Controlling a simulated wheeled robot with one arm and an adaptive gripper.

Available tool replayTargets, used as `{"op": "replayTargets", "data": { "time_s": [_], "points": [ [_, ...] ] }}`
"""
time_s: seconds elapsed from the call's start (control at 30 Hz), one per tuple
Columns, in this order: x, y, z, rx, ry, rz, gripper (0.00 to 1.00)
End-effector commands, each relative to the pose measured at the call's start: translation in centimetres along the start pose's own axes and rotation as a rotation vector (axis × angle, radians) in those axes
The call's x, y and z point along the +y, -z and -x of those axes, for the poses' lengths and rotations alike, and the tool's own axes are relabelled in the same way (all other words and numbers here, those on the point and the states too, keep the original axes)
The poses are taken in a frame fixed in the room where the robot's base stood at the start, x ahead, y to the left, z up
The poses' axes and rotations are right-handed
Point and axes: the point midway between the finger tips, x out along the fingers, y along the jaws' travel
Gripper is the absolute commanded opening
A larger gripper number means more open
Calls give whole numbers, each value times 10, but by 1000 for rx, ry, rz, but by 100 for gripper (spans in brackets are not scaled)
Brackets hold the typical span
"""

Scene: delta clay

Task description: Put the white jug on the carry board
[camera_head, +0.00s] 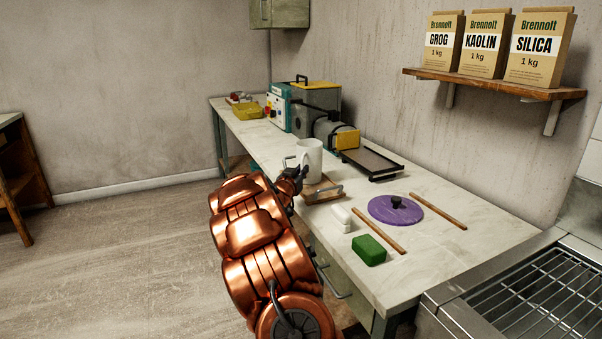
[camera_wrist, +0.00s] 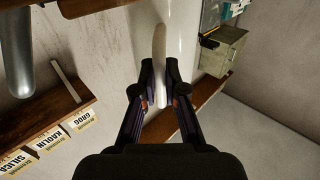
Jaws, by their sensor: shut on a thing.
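The white jug (camera_head: 310,157) stands upright at the near edge of the worktop, at the rear left end of the carry board (camera_head: 312,196). The board is wooden with metal handles. I cannot tell whether the jug's base touches the board or hangs just above it. My gripper (camera_head: 294,176) is at the jug's left side. In the wrist view my gripper (camera_wrist: 162,98) is shut on the jug's handle (camera_wrist: 160,65), with the white jug body (camera_wrist: 185,40) right behind it. The jug's base is partly hidden in the head view.
A dark tray (camera_head: 372,163) and machines (camera_head: 318,105) stand behind. A shelf (camera_head: 490,85) with bags is on the wall.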

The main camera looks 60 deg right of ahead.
Motion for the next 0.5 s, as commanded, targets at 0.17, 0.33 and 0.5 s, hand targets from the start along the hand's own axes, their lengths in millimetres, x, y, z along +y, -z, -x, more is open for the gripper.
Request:
{"op": "replayTargets", "data": {
  "time_s": [0.17,0.33,0.5],
  "points": [
    [0,-1,0,0,1,0,0],
    [0,-4,0,0,0,0,14],
    [0,-4,0,-1,0,1,32]
  ]
}}
